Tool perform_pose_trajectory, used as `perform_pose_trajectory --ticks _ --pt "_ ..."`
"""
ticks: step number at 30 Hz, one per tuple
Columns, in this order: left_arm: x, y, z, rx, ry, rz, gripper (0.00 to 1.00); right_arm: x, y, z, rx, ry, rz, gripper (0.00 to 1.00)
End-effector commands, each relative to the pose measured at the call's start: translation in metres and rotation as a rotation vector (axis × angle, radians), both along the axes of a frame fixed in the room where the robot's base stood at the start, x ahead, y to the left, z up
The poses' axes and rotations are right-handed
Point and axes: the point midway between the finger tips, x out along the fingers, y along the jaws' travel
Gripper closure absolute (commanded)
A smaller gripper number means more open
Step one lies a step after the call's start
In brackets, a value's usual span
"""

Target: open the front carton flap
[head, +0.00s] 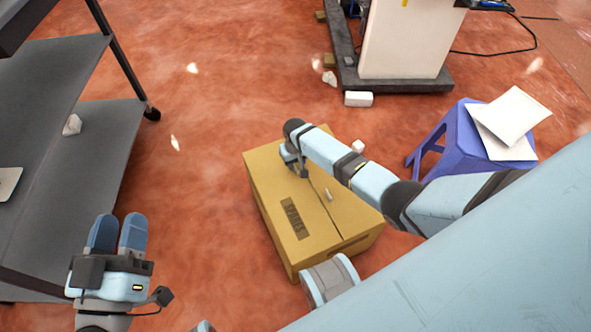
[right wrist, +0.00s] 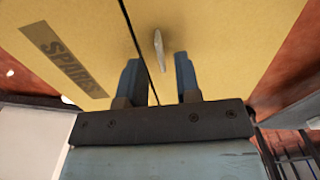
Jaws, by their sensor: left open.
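A yellow-brown cardboard carton (head: 270,185) stands on the floor, its top flaps lying closed along a centre seam. Dark lettering is printed on one flap, which also shows in the right wrist view (right wrist: 95,35). A small pale tab (head: 328,194) lies by the seam; the right wrist view shows it just beyond my fingertips (right wrist: 158,50). My right gripper (right wrist: 158,68) is open, its fingers on either side of the seam, close over the carton top; I cannot tell if they touch. My left gripper (head: 118,220) is open and empty, left of the carton.
A dark grey shelf unit (head: 75,150) stands at the left. A blue stool (head: 455,150) with white packets (head: 512,120) is at the right. A white cabinet on a dark base (head: 400,80) stands at the back. Small white pieces lie scattered on the red floor; floor left of the carton is mostly free.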

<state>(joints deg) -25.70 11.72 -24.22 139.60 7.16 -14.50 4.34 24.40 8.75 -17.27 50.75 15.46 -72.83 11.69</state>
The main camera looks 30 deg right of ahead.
Motion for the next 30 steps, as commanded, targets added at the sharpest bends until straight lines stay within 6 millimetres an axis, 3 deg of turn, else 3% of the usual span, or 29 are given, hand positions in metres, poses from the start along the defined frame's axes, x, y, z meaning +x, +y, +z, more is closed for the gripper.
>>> perform_pose_trajectory --ticks 4,15,16,20,30 --pt "0.001 -0.001 -0.015 0.019 0.037 -0.012 0.57 0.001 0.000 -0.018 0.000 0.000 0.000 0.69" --pt "0.001 -0.002 -0.018 0.029 0.055 -0.017 0.57 0.000 0.000 -0.022 0.001 -0.001 0.000 0.69" --pt "0.001 -0.002 -0.018 0.029 0.055 -0.017 0.57 0.000 0.000 -0.022 0.001 -0.001 0.000 0.71" --pt "0.001 -0.002 -0.018 0.028 0.054 -0.017 0.57 0.000 0.000 -0.022 0.000 -0.001 0.000 1.00" --pt "0.001 -0.002 -0.015 0.026 0.050 -0.016 0.57 0.000 -0.001 -0.020 -0.006 -0.001 0.000 1.00"
